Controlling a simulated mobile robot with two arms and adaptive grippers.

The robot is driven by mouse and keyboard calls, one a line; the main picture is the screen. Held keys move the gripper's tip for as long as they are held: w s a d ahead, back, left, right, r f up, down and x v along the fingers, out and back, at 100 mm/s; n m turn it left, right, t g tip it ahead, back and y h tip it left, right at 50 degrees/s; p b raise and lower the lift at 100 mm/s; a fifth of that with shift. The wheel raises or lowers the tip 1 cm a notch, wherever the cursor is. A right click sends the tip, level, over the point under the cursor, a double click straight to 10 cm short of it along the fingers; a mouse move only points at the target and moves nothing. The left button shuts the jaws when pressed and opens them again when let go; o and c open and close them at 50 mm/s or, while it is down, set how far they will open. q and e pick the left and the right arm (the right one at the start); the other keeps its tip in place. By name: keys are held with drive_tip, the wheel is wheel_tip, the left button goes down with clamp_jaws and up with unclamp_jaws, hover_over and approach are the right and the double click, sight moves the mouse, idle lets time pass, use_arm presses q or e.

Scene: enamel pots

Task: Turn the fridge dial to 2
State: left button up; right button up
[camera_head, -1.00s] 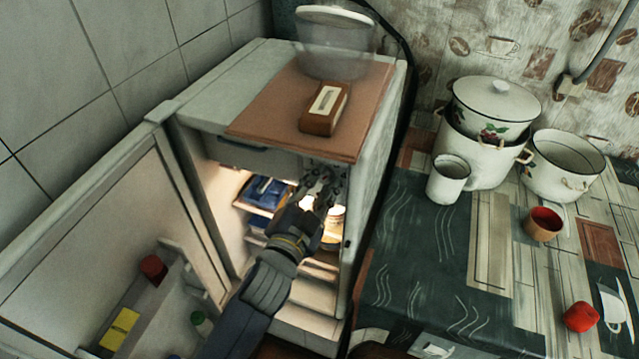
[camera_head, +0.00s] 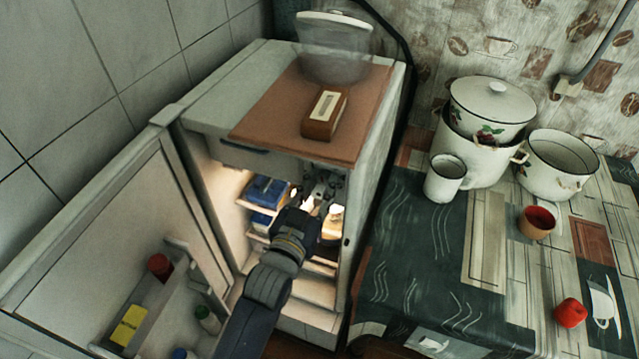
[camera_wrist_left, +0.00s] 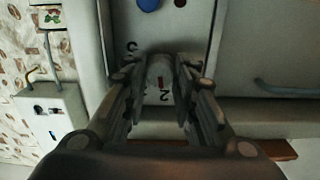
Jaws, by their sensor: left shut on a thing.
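The fridge (camera_head: 215,116) stands with its door (camera_head: 105,235) open to the left and its inside lit. My left gripper (camera_head: 322,184) is at the upper right of the opening, just under the brown top board. In the left wrist view my left gripper (camera_wrist_left: 160,90) is shut on the fridge dial (camera_wrist_left: 160,72), a pale round knob between the fingers. The dial is hidden by the gripper in the head view. My right gripper is not in view.
A brown box (camera_head: 325,114) and a clear container (camera_head: 333,50) stand on the fridge top. Blue packs (camera_head: 266,190) lie on the shelf inside. At right, a table (camera_head: 430,250) holds enamel pots (camera_head: 490,110), a white mug (camera_head: 445,178) and an orange cup (camera_head: 537,222).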

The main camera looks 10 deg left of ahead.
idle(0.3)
use_arm(q)
drive_tip(key=o, duration=1.1)
drive_tip(key=v, duration=1.2)
